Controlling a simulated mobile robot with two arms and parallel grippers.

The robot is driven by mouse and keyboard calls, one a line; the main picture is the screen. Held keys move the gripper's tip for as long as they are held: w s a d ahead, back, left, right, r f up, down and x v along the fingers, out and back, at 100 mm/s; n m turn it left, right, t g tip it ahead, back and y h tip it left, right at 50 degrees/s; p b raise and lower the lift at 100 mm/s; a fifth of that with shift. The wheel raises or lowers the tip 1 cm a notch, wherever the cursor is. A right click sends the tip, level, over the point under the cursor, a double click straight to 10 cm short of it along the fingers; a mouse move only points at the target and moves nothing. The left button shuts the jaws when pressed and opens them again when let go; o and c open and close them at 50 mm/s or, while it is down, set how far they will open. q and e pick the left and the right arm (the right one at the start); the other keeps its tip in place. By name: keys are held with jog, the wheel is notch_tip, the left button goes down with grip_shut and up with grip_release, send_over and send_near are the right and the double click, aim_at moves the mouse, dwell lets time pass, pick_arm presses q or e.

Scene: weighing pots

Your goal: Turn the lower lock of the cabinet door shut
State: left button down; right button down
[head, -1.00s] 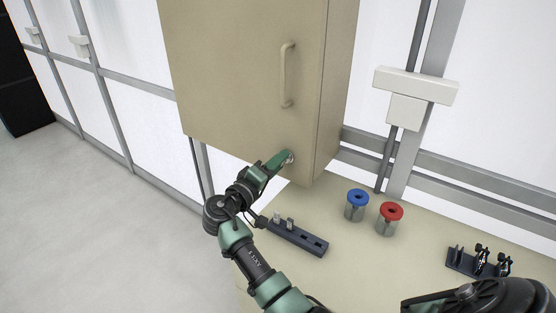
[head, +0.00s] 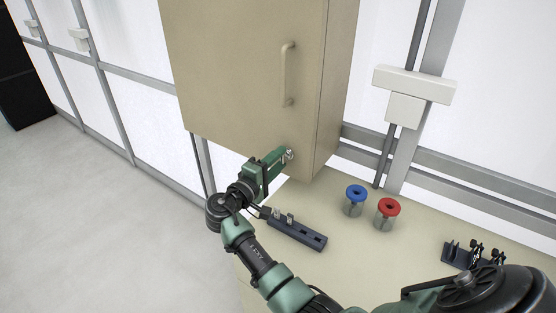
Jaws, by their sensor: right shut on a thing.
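The tan cabinet door (head: 235,75) fills the upper middle of the head view, with a vertical handle (head: 288,75). It looks flush with the cabinet's side. The lower lock (head: 289,154) is a small silvery knob near the door's lower right corner. My right gripper (head: 284,158) reaches up to it from the lower left and is shut on it. The green fingers partly hide the lock, so its exact angle is hard to read. My left gripper is not in view.
Below the cabinet is a beige worktop (head: 350,265). It bears a dark slotted block (head: 297,235), a blue-topped pot (head: 356,195), a red-topped pot (head: 388,208) and a dark rack (head: 470,254) with small clips. The block lies close beside my right wrist.

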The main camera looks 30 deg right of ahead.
jog(key=c, duration=1)
grip_release()
jog(key=shift+d, duration=0.1)
jog(key=shift+o, duration=0.2)
jog(key=b+v, duration=0.2)
jog(key=v, duration=0.5)
jog(key=shift+s+a, duration=0.15)
jog(key=shift+a, duration=0.2)
